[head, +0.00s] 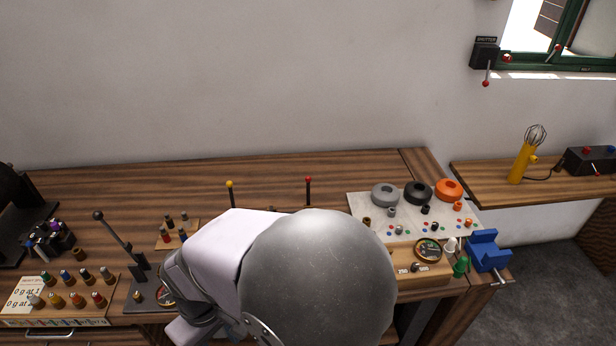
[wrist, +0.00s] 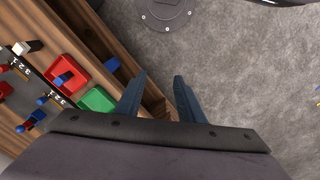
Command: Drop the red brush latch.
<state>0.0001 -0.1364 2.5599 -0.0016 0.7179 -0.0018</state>
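I cannot tell for certain which part is the red brush latch. A thin dark rod with a red knob (head: 308,180) stands upright behind my arm in the head view; its foot is hidden. A matching rod with a yellow knob (head: 230,184) stands to its left. In the wrist view a red part (wrist: 5,89) lies at the left edge, by a dark strip marked with numbers. My gripper (wrist: 160,78) is open and empty, its two fingers apart over the bench edge and the grey floor. My arm hides the middle of the bench in the head view.
A red tray (wrist: 77,68) and a green tray (wrist: 98,99) sit left of my fingers. A pale board with rings (head: 357,206) and a blue vise (head: 487,250) are at the right. A tall black-knobbed lever (head: 120,238) stands at the left. The back of the bench is clear.

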